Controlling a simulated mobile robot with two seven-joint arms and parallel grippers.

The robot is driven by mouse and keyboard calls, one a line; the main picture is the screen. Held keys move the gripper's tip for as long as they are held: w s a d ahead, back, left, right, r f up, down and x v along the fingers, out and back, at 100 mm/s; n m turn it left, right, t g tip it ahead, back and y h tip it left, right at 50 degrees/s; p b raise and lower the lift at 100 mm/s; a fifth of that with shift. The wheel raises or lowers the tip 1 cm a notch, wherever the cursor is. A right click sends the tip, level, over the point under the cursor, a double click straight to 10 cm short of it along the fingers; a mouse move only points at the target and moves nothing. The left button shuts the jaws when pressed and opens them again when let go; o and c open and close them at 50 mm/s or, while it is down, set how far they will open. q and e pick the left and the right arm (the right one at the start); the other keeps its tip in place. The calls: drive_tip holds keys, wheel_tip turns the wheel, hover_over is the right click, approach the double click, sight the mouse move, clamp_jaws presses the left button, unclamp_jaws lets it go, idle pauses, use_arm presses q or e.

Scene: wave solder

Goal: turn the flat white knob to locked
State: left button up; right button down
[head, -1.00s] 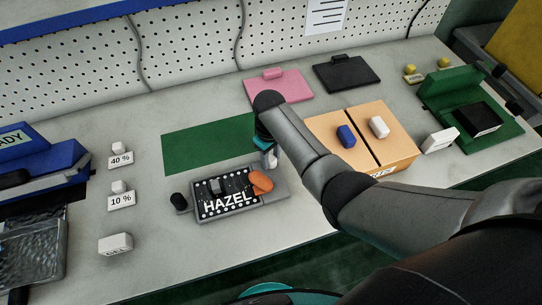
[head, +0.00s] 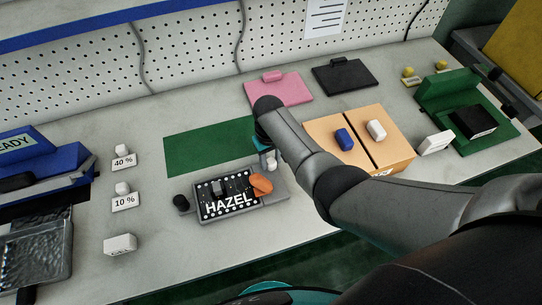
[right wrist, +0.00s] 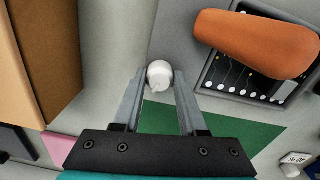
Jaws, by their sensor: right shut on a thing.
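The white knob (head: 272,165) stands at the right end of the grey fixture (head: 281,184) that holds a black board marked HAZEL (head: 228,204). In the right wrist view the knob (right wrist: 159,76) shows a rounded white top between the fingertips. My right gripper (right wrist: 159,86) is shut on it; in the head view the gripper (head: 267,154) is partly hidden by its own arm. I cannot read any locked mark or the knob's angle.
An orange piece (head: 261,184) lies over the board's right side, close to the knob. A tan box (head: 324,128) stands to the right. A flat green mat (head: 205,148) lies behind the fixture.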

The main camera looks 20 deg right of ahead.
drive_tip(key=m+p, duration=0.1)
drive_tip(key=m, duration=0.1)
drive_tip(key=shift+r+m, duration=0.1)
drive_tip(key=shift+m, duration=0.3)
drive_tip(key=m, duration=0.3)
drive_tip(key=shift+m+p, duration=0.3)
drive_tip(key=shift+p, duration=0.05)
drive_tip(key=m, duration=0.3)
drive_tip(key=shift+m, duration=2.3)
drive_tip(key=shift+p, duration=0.3)
drive_tip(key=shift+c, duration=2.2)
unclamp_jaws()
